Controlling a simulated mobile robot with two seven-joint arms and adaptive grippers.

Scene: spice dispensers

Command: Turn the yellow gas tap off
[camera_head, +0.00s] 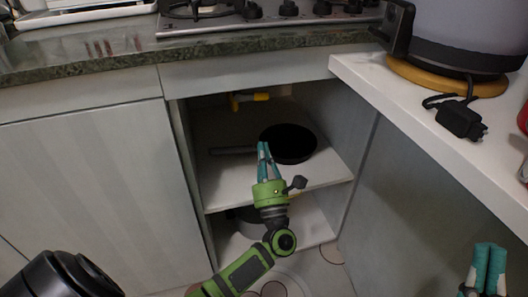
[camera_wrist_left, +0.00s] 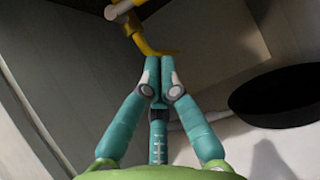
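The yellow gas tap (camera_head: 250,97) sits on a pale pipe high at the back of the open cabinet. In the left wrist view the tap (camera_wrist_left: 136,32) shows a yellow lever curving down to the right, just beyond the fingertips. My left gripper (camera_head: 263,147) reaches into the cabinet, below the tap in the head view. Its teal fingertips (camera_wrist_left: 159,64) are together with nothing seen between them. Whether they touch the lever is unclear. My right gripper (camera_head: 487,250) is at the lower right, fingers close together and empty, away from the cabinet.
A black pan (camera_head: 288,144) lies on the cabinet shelf (camera_head: 230,184), right of my left gripper. A pot (camera_head: 248,222) stands below, partly hidden. The white side counter (camera_head: 400,100) and the cabinet walls bound the space. A gas stove (camera_head: 270,15) is above.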

